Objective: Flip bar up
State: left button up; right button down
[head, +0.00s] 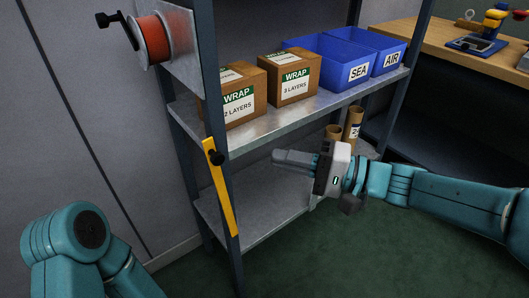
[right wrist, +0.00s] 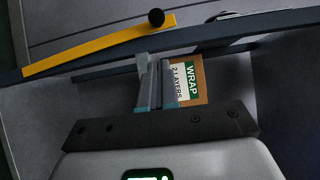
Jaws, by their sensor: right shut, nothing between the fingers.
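The yellow bar (head: 221,190) hangs steeply down along the shelf's front post in the head view, leaning slightly, with a black knob (head: 216,157) near its upper end. In the right wrist view the yellow bar (right wrist: 95,45) runs across the upper left, with the black knob (right wrist: 156,17) at its right end. My right gripper (head: 276,157) is shut and empty, to the right of the bar and apart from it, just below the middle shelf's edge. It also shows in the right wrist view (right wrist: 153,62). My left gripper is out of view.
The metal shelf (head: 290,122) holds two WRAP boxes (head: 294,80) and blue SEA and AIR bins (head: 335,62). An orange reel (head: 154,39) is mounted at upper left. Cardboard tubes (head: 352,124) stand behind my right gripper. A wooden bench (head: 425,38) is at right.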

jog(key=shift+p+v, duration=0.3)
jog(key=shift+v, duration=2.2)
jog(key=shift+f, duration=0.15)
